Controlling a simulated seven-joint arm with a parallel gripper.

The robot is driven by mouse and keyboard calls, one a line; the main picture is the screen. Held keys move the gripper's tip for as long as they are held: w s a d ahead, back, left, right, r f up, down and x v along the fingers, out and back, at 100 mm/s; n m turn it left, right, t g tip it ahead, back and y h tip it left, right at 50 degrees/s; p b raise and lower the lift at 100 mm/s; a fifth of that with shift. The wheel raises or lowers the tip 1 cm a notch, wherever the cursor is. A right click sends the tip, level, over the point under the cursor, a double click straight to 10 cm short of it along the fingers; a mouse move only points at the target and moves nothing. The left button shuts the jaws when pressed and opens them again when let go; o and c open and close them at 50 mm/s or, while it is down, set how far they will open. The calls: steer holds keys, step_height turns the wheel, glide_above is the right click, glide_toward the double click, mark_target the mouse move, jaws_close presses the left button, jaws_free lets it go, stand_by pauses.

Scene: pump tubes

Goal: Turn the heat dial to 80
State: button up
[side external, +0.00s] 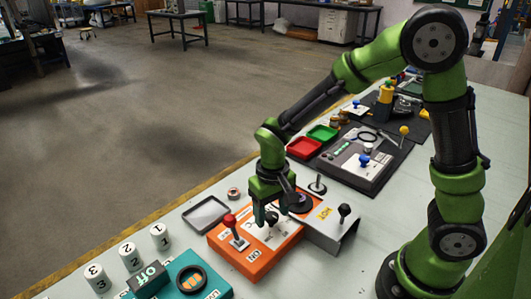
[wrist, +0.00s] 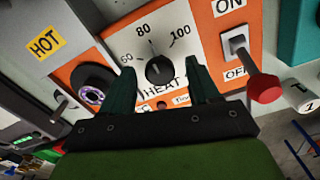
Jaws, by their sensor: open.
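The heat dial (wrist: 158,70) is a black knob on the white face of an orange panel (wrist: 205,50), with marks 60, 80 and 100 and a HEAT label. Its pointer seems to face up near the 80 mark; its exact setting is too small to read. My gripper (wrist: 157,78) is open, with one finger on each side of the dial in the wrist view. Contact cannot be told. In the side view my gripper (side external: 270,212) points down over the orange panel (side external: 245,255), partly hiding the dial.
A red-tipped switch lever (wrist: 262,86) stands right of the dial in the wrist view, by ON and OFF labels. A dark round socket (wrist: 90,85) and a HOT label (wrist: 45,43) lie left. A teal box (side external: 190,280) and numbered white cylinders (side external: 130,257) stand nearby.

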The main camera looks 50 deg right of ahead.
mark_target(271, 214)
step_height(271, 214, up, 17)
stand_by(0.4)
steer(key=s+d+t+y, duration=0.1)
steer(key=s+d+t, duration=0.1)
steer(key=s, duration=0.3)
steer(key=s+d+r+m+t+y, duration=0.1)
steer(key=s+d+t, duration=0.1)
steer(key=s+t, duration=0.3)
steer(key=shift+d+r, duration=0.25)
steer(key=shift+r, duration=0.05)
steer(key=shift+s, duration=0.1)
steer(key=shift+c, duration=0.3)
